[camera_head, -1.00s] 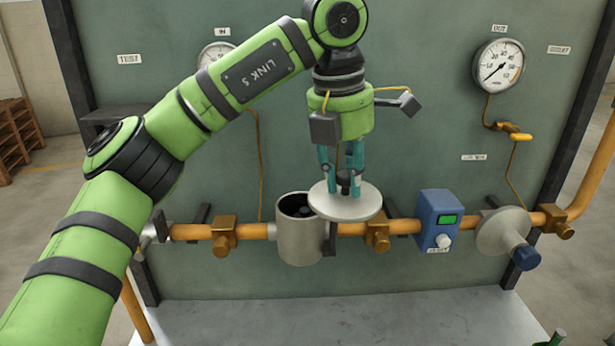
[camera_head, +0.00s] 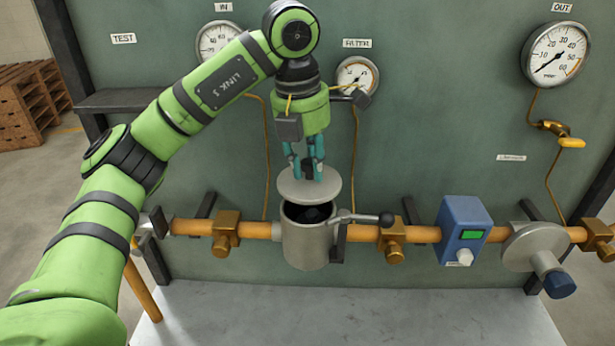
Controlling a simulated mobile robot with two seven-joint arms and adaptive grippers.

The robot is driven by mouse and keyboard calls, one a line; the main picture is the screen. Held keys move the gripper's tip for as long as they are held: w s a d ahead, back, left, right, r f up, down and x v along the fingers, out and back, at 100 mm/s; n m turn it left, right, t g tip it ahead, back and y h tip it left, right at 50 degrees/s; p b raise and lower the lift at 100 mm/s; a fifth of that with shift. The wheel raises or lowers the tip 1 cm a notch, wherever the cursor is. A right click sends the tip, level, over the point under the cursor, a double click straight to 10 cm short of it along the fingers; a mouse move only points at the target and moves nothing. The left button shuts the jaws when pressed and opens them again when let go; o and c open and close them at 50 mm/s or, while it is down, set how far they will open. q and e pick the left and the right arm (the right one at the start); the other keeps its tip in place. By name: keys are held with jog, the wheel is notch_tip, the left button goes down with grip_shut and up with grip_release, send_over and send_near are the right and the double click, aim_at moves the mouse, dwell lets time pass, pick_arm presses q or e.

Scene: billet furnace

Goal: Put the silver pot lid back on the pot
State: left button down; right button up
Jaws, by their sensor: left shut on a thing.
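The silver pot lid (camera_head: 309,189) is a round pale disc with a dark knob on top. My left gripper (camera_head: 311,172) points down and is shut on that knob. It holds the lid roughly level, just above the back of the pot's opening. The silver pot (camera_head: 306,243) is an upright cylinder on the orange pipe. Its front opening shows a dark inside, so the lid is not seated on it. My right gripper is not in view.
A lever with a dark grip (camera_head: 372,218) reaches right from the pot. A blue box (camera_head: 462,230) with a green display and a grey disc valve (camera_head: 536,248) sit further right on the pipe. Gauges hang on the green panel (camera_head: 430,120) behind. The grey tabletop (camera_head: 370,310) below is clear.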

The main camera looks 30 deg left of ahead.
aim_at(307, 181)
pick_arm(q)
jog(key=shift+s+f, duration=0.3)
jog(key=shift+f, duration=0.25)
notch_tip(307, 181, down, 3)
jog(key=shift+w+r+p, duration=0.15)
jog(key=shift+p, duration=0.6)
jog(key=shift+f, duration=0.2)
jog(key=shift+f+b, duration=0.3)
jog(key=shift+b, duration=0.2)
jog(key=c, duration=1.4)
grip_release()
jog(key=shift+f, duration=0.1)
jog(key=o, duration=0.4)
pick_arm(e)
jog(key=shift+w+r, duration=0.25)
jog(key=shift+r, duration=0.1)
pick_arm(q)
jog(key=shift+r, duration=0.2)
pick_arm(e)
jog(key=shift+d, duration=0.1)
